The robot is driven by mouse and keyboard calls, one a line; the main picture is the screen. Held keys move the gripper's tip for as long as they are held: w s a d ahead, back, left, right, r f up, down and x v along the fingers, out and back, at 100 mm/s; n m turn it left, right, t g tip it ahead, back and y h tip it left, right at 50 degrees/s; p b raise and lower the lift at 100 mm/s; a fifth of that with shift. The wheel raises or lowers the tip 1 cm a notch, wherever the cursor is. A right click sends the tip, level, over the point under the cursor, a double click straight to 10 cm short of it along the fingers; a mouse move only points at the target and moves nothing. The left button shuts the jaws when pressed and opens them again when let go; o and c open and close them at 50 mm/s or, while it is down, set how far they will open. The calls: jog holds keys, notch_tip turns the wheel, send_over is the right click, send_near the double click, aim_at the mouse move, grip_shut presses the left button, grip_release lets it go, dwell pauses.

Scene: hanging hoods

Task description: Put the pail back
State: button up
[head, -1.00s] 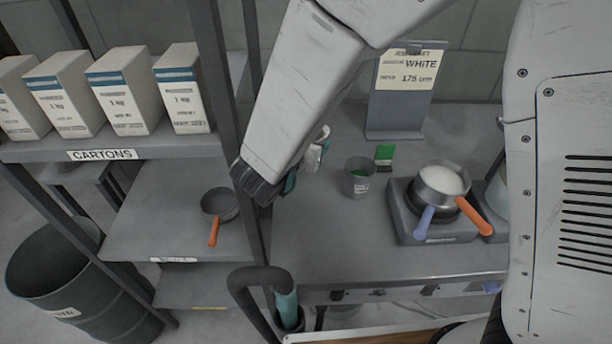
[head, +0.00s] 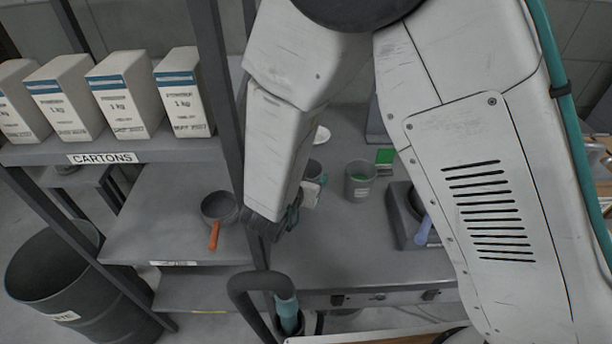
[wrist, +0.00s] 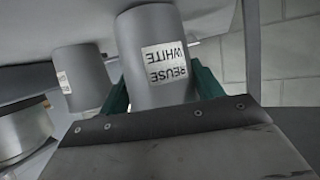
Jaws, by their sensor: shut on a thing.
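A grey pail (wrist: 160,55) with a "REUSE WHITE" label is between the green fingers of my gripper (wrist: 163,92), which is shut on it. The wrist view shows it upside down. In the head view my gripper (head: 298,205) is over the left part of the bench, and the arm hides most of the held pail. I cannot tell if the held pail touches the bench.
A green swatch (head: 385,157) lies behind the second pail. A hot plate (head: 402,215) is partly hidden by my arm. The shelf rack at left holds cartons (head: 120,95) and a dark pan (head: 219,208). A rack post (head: 229,110) stands close to my gripper.

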jog(key=shift+f, duration=0.15)
jog(key=o, duration=1.1)
jog(key=shift+r, duration=0.2)
jog(key=v, duration=0.7)
jog(key=shift+s+a+r, duration=0.1)
jog(key=shift+s, duration=0.1)
